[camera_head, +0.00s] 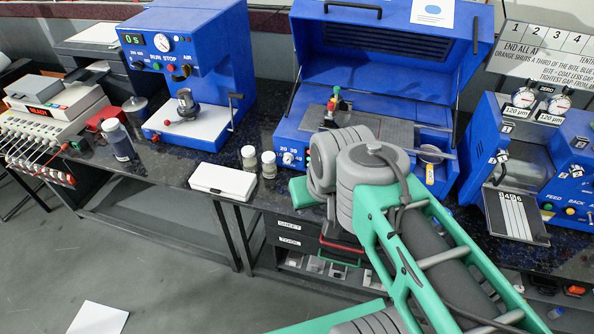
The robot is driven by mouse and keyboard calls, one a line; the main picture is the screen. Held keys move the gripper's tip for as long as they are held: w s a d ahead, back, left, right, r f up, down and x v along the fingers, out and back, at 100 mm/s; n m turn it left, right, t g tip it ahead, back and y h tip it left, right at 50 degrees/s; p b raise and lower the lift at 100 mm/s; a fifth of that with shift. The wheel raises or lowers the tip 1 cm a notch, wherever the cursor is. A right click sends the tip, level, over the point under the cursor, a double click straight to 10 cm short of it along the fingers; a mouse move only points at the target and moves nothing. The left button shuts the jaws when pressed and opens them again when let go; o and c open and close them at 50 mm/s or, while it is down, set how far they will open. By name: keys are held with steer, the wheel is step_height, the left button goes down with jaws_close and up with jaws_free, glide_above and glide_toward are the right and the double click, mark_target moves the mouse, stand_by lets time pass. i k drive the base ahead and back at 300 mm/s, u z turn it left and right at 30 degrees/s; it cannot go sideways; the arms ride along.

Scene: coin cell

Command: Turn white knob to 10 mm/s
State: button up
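The blue machine with the raised lid (395,50) stands at the back middle of the bench. A small round white control (287,158) shows on its front face, left of my arm. It looks like a white knob, but its pointer and the scale marks are too small to read. My green and grey arm reaches in from the lower right and covers much of this machine's front. My gripper cannot be made out; the arm's grey joints hide the area around its end. No contact with the white knob is visible.
A white box (223,182) and two small jars (268,164) stand on the bench left of my arm. A blue press (190,70) stands further left, and a blue roller machine (530,160) stands right. Drawers (290,232) sit below the bench.

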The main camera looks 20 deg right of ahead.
mark_target(288, 157)
steer(key=z, duration=0.2)
steer(key=i, duration=0.45)
steer(key=u, duration=0.1)
steer(key=k, duration=1.25)
steer(key=u, duration=0.95)
steer(key=i, duration=0.6)
steer(key=u, duration=0.4)
steer(key=i, duration=1.2)
steer(key=z, duration=0.7)
